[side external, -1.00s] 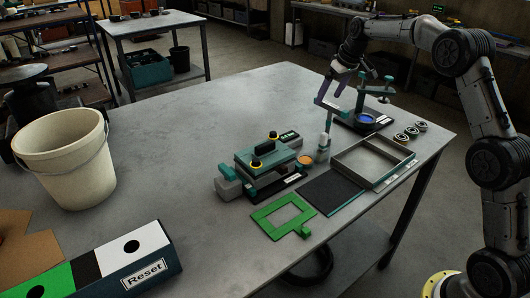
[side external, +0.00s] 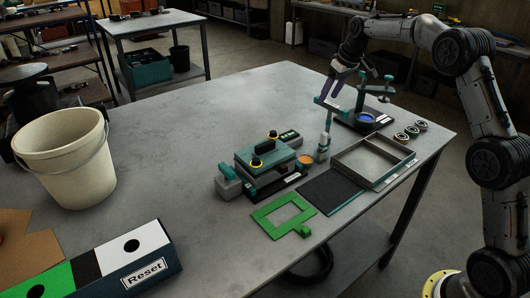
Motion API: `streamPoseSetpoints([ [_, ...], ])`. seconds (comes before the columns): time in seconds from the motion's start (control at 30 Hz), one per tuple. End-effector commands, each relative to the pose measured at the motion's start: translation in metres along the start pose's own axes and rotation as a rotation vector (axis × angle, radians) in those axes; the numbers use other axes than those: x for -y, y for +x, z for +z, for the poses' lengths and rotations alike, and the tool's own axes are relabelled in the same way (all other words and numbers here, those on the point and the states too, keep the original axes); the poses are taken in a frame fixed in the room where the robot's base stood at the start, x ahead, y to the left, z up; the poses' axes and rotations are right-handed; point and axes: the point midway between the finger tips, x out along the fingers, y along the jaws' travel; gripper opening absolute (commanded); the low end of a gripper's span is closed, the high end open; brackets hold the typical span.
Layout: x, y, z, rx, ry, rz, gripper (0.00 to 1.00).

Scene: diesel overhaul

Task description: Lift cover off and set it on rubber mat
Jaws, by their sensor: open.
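The cover (side external: 272,158) looks like a teal plate with a black handle (side external: 265,147) on top and yellow-ringed knobs beside it. It sits on a grey and teal unit near the middle of the bench. The rubber mat (side external: 331,191) appears to be the flat dark rectangle to the right of the unit, and it is bare. My gripper (side external: 329,106) is open and empty, up and to the right of the cover and apart from it. Its fingers point down above the bench, near a small upright teal-topped bottle or post. The cover's underside is hidden.
A green frame (side external: 283,217) lies in front of the unit. A teal stand (side external: 387,90) with a blue dish is beside my gripper. The bench's left middle is clear.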

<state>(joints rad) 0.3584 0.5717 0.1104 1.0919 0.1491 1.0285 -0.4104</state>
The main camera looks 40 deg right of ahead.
Motion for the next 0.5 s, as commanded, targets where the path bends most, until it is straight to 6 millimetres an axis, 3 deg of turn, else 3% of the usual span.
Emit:
streamPoseSetpoints([
  [0.33,0.001,0.0,0.001,0.006,-0.028,-0.003,0.57],
  [0.43,0.004,-0.002,0.011,0.05,-0.124,-0.021,0.57],
  [0.5,0.006,-0.015,0.013,0.084,-0.246,-0.036,0.57],
])
